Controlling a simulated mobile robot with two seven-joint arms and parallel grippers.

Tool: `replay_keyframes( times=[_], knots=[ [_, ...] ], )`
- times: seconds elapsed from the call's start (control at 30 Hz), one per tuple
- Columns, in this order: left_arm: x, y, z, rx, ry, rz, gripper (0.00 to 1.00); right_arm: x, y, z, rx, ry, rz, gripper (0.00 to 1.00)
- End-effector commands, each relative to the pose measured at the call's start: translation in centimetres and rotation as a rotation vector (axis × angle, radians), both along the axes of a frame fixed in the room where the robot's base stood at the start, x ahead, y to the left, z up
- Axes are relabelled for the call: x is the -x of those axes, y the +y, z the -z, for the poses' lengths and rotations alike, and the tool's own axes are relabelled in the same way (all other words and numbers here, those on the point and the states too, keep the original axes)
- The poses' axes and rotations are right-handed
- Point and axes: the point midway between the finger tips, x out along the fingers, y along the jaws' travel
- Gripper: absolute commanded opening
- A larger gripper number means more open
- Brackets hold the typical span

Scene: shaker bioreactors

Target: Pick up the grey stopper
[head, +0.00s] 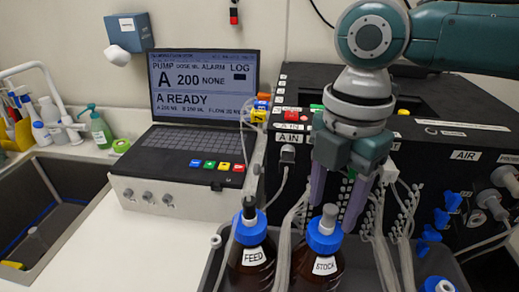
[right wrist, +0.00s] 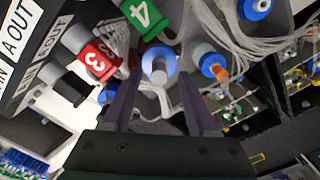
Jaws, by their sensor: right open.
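A grey stopper (head: 329,213) stands upright in the blue cap of the brown STOCK bottle (head: 325,265). Another grey stopper (head: 249,204) is in the blue cap of the brown FEED bottle (head: 250,262). My right gripper (head: 336,207) is open and points down, its two purple fingers on either side of the STOCK stopper. In the right wrist view a grey stopper (right wrist: 157,72) in a blue cap shows between the finger ends of my right gripper (right wrist: 160,82). Contact cannot be made out. My left gripper is not in view.
Clear tubing (head: 289,240) hangs close beside the bottles. A black unit (head: 440,150) with ports stands behind them. A laptop (head: 200,95) reads "A READY".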

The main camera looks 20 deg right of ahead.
Motion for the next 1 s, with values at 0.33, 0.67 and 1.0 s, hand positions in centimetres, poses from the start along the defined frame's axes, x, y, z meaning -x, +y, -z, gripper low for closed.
replay_keyframes(
  times=[0.33, 0.67, 1.0],
  knots=[
    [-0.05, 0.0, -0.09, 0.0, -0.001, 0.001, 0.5, 0.01, 0.0, 1.06, 0.001, -0.001, -0.001, 0.58],
    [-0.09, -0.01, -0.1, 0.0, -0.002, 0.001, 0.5, 0.0, -0.01, 1.02, 0.001, -0.001, -0.001, 0.21],
    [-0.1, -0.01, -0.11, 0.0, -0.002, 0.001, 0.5, 0.01, -0.01, 1.01, 0.001, -0.001, -0.001, 0.0]
  ],
)
